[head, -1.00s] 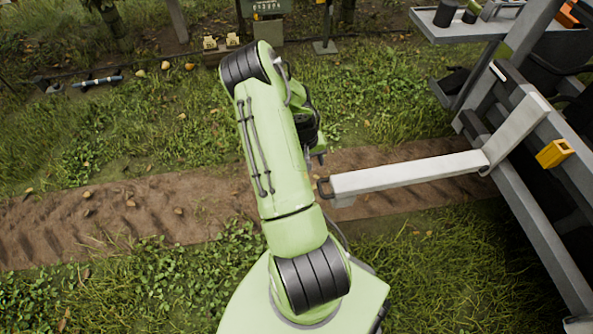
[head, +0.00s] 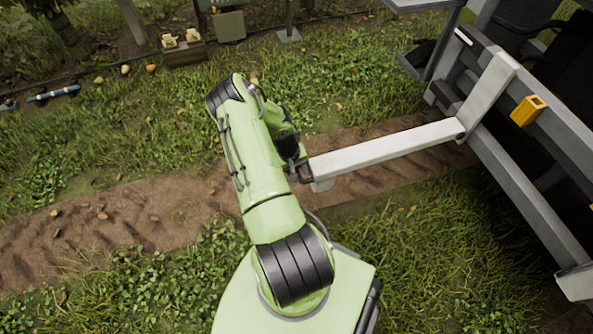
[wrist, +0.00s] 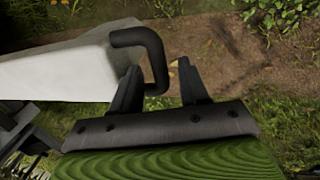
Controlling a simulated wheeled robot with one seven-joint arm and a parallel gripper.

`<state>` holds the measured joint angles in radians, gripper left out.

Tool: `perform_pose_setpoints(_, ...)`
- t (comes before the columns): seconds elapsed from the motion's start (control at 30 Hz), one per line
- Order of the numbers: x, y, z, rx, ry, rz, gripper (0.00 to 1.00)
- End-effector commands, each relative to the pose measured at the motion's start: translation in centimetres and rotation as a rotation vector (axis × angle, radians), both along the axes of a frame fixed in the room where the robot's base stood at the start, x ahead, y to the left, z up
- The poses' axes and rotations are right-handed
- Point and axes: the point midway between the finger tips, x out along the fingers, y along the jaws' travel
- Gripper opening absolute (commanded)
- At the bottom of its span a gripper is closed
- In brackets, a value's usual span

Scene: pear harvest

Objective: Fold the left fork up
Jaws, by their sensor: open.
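The fork (head: 390,148) is a long pale bar, folded down and lying out level from the grey carriage frame over the dirt track. A dark looped handle (wrist: 155,60) sticks out from its free end, which fills the upper left of the wrist view. My gripper (wrist: 158,88) is open at the handle. The handle's outer bar shows between the two fingers, with the left finger overlapping the loop; I cannot tell whether they touch. In the head view my gripper (head: 300,170) is beside the fork's tip, partly hidden by my arm.
The grey frame (head: 520,190) with an upright pale bracket (head: 490,90) and a yellow block (head: 527,110) stands at the right. A pale part (head: 575,282) shows at the lower right edge. Grass and the bare dirt track (head: 110,220) lie open on the left.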

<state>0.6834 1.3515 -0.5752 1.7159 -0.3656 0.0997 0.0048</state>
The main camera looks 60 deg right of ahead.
Motion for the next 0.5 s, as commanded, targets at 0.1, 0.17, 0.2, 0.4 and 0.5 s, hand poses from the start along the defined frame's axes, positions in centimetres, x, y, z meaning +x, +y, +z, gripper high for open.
perform_pose_setpoints(0.1, 0.01, -0.02, 0.09, -0.001, -0.001, 0.000, 0.44)
perform_pose_setpoints(0.17, 0.01, -0.01, 0.10, -0.001, -0.001, 0.000, 0.40)
perform_pose_setpoints(0.2, 0.02, -0.01, 0.11, 0.000, 0.000, 0.000, 0.34)
perform_pose_setpoints(0.4, 0.02, 0.00, 0.12, 0.000, 0.000, 0.000, 0.03)
perform_pose_setpoints(0.5, 0.03, 0.00, 0.13, 0.000, 0.000, 0.000, 0.00)
